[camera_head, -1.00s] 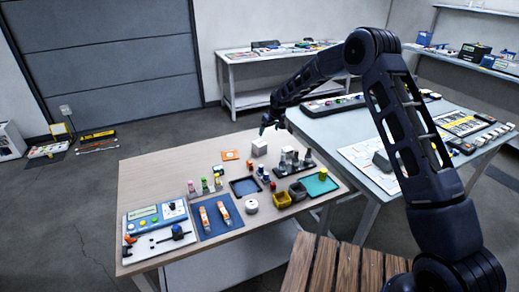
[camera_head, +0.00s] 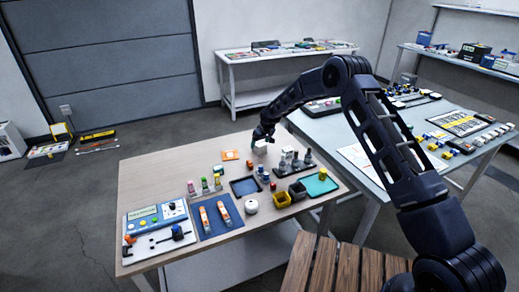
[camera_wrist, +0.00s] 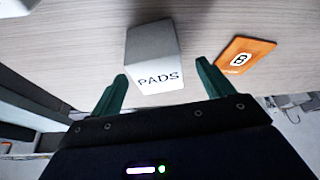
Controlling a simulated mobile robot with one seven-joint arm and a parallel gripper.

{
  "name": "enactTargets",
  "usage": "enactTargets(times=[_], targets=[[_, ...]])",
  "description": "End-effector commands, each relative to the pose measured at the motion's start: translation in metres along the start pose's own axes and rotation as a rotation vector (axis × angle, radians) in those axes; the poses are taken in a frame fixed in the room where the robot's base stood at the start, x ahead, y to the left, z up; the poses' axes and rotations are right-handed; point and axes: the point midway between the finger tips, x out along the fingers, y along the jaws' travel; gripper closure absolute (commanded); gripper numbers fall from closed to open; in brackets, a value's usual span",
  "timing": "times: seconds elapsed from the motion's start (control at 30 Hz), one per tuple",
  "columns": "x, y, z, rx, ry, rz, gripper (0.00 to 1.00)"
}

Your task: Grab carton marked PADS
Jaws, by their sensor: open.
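The white carton marked PADS (camera_wrist: 154,65) stands on the wooden table in the wrist view, its lettered face toward my gripper. My gripper (camera_wrist: 160,78) is open, with one green finger on each side of the carton's near end. I cannot tell whether either finger touches it. In the head view my gripper (camera_head: 263,135) is over the far part of the table, and the carton (camera_head: 261,149) is partly hidden beneath and behind it.
An orange card (camera_wrist: 240,55) marked B lies right of the carton. The table's left far area is clear.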

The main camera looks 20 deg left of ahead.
Motion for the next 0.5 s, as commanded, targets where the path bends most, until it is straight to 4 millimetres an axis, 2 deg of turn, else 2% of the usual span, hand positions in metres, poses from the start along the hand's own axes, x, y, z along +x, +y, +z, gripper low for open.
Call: enactTargets(times=[0.3,0.5], targets=[[0.039,0.003,-0.002,0.0,-0.002,-0.001,0.2],[0.045,0.004,-0.003,0.0,0.0,0.0,0.2]])
